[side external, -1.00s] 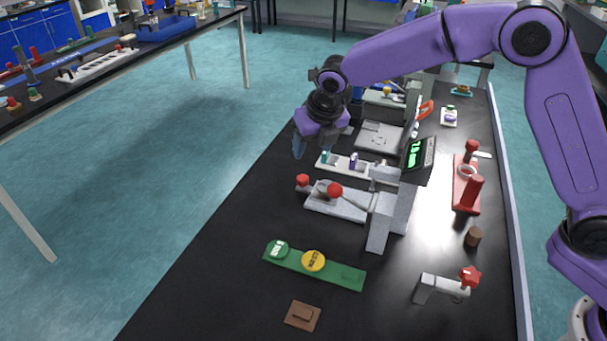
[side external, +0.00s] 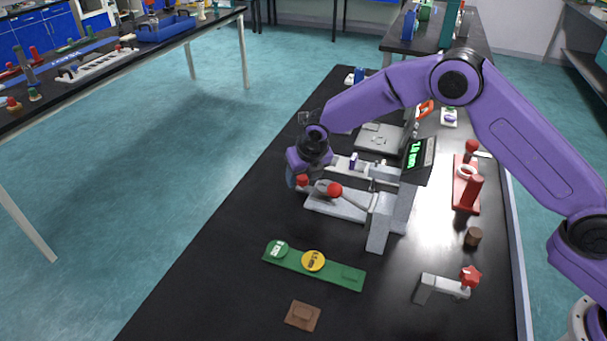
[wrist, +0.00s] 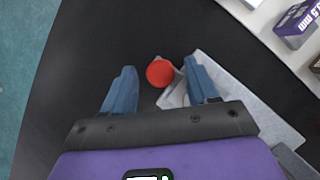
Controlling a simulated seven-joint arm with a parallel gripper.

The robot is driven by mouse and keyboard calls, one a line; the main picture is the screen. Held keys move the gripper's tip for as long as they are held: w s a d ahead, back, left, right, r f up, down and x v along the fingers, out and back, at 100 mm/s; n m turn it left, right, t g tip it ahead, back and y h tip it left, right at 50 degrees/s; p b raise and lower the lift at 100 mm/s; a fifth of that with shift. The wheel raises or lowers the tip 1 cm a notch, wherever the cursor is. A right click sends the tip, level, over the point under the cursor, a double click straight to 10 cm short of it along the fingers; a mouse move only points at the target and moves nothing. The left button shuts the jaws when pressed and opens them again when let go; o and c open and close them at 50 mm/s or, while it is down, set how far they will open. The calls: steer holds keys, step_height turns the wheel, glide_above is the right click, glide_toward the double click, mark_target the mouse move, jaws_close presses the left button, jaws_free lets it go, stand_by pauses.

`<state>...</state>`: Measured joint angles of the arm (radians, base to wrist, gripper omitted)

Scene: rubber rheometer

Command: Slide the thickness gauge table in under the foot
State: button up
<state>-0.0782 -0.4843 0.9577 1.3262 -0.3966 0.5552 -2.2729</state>
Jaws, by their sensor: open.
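The thickness gauge (side external: 386,213) is a grey stand on the bench with a dark, green-lit display (side external: 419,154). Its flat grey table (side external: 335,208) extends to the left at its base and also shows in the wrist view (wrist: 235,95). A red knob (side external: 302,180) is at the table's left end. A second red knob (side external: 334,190) sits on a grey lever above the table. My gripper (side external: 297,182) is low at the left end of the table. In the wrist view the open fingers (wrist: 160,82) stand either side of a red knob (wrist: 160,73), apparently without holding it. I cannot make out the foot.
A white rack (side external: 345,162) with small blocks lies just behind the table. A green strip (side external: 338,274) with round discs and a brown block (side external: 303,316) are in front. A red stand (side external: 466,190) is at right.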

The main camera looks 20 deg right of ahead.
mark_target(315, 188)
jaws_close()
steer(key=shift+s+d, duration=1.35)
jaws_free()
steer(key=shift+r, duration=0.1)
steer(key=v, duration=1.7)
steer(key=shift+r, duration=0.2)
